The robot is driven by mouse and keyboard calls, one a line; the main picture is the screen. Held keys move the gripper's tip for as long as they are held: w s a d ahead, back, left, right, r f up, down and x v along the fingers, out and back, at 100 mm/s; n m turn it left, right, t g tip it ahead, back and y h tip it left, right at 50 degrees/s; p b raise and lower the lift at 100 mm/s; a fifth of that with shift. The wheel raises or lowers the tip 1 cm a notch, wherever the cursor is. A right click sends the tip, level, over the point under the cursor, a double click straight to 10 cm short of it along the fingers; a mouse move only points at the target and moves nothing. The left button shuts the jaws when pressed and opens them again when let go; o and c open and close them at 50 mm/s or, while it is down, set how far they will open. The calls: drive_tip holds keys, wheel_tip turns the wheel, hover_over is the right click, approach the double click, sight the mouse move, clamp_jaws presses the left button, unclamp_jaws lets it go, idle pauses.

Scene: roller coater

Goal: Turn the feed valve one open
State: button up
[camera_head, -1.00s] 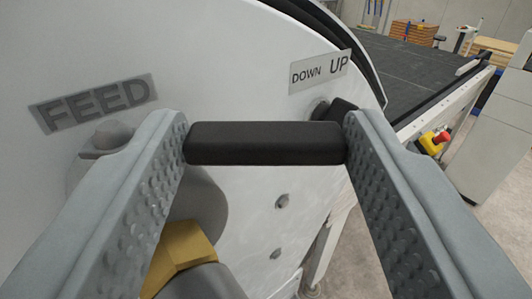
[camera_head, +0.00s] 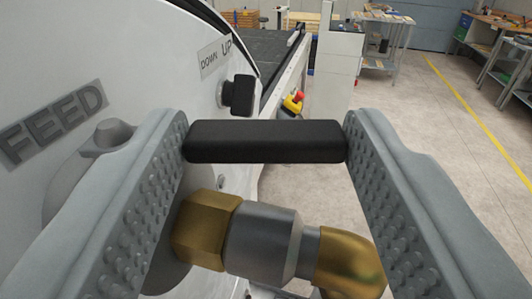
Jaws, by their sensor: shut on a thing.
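My gripper (camera_head: 265,141) is shut on a black bar-shaped handle (camera_head: 265,141), with one textured grey finger at each end of it. The handle lies level across the view. The FEED label (camera_head: 52,124) is on the white machine panel at left. A grey fitting (camera_head: 112,135) shows below the label, partly hidden by the left finger. Brass and grey pipe fittings (camera_head: 262,240) stick out from the panel below the handle. How the handle joins the valve is hidden.
A black knob (camera_head: 238,95) sits on the panel below the DOWN UP label (camera_head: 214,55). A red and yellow emergency button (camera_head: 293,103) is beyond it. A conveyor (camera_head: 282,45) runs behind. Open floor (camera_head: 420,110) lies to the right, with workbenches (camera_head: 505,50) farther off.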

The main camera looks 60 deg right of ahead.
idle(0.4)
drive_tip(key=o, duration=1.4)
drive_tip(key=shift+a, duration=0.1)
drive_tip(key=v, duration=0.7)
drive_tip(key=shift+a, duration=0.15)
